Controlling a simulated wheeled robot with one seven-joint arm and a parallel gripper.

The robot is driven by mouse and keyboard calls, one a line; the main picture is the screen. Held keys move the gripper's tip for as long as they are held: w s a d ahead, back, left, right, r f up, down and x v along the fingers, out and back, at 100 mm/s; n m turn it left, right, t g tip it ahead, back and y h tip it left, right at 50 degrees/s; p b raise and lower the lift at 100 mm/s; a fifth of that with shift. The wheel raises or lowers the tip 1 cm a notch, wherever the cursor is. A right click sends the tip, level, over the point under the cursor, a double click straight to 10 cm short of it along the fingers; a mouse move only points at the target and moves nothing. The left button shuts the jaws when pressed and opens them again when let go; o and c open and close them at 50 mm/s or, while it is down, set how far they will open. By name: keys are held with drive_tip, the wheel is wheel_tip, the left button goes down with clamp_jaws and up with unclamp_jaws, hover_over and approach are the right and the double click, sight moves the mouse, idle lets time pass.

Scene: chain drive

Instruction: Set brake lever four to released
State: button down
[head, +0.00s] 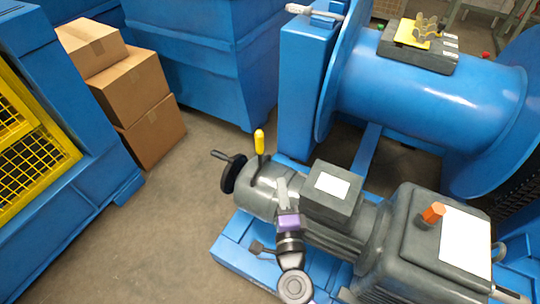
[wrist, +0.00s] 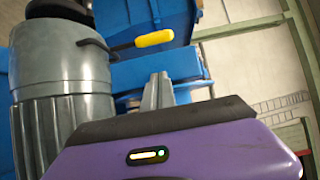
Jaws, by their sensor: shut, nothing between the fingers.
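A lever with a yellow grip (head: 259,142) stands up from the left end of the grey motor unit (head: 262,190) in the head view. No number is readable on it. In the wrist view, the yellow grip (wrist: 155,39) is at the end of a thin dark rod, above my fingertips in the picture. My gripper (head: 282,186), with its purple body, is over the motor unit, just below and right of the lever in the head view. Its grey fingers (wrist: 158,92) are shut and empty, and appear apart from the grip.
A black handwheel (head: 234,174) is left of the lever. A grey box (head: 333,190) and a larger motor with an orange knob (head: 433,213) stand to the right. A blue drum (head: 430,95) is behind. Cardboard boxes (head: 130,85) stand back left; floor between is clear.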

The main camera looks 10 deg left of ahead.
drive_tip(key=b, duration=0.3)
approach(259, 142)
drive_tip(key=w+d+f, duration=0.2)
drive_tip(key=w+d, duration=0.2)
drive_tip(key=w, duration=0.1)
drive_tip(key=a, duration=0.1)
drive_tip(key=w+a, duration=0.2)
drive_tip(key=a, duration=0.1)
drive_tip(key=shift+w+r+b, duration=0.1)
drive_tip(key=shift+r+b, duration=0.2)
drive_tip(key=shift+b, duration=0.05)
drive_tip(key=shift+a+r+p, duration=0.1)
drive_tip(key=shift+r+p, duration=0.05)
drive_tip(key=shift+p, duration=0.15)
drive_tip(key=shift+w+a+r+p, duration=0.15)
drive_tip(key=shift+a+r+p, duration=0.2)
drive_tip(key=shift+p, duration=0.45)
drive_tip(key=p, duration=0.1)
drive_tip(key=a+n+p, duration=0.1)
drive_tip(key=shift+w+a+r+g+p, duration=0.2)
drive_tip(key=shift+w+g+p, duration=0.1)
drive_tip(key=shift+g, duration=0.1)
drive_tip(key=w+a+f+n, duration=0.1)
drive_tip(key=w+a, duration=0.1)
drive_tip(key=a, duration=0.5)
drive_tip(key=shift+f+g+h, duration=0.3)
drive_tip(key=shift+h, duration=0.1)
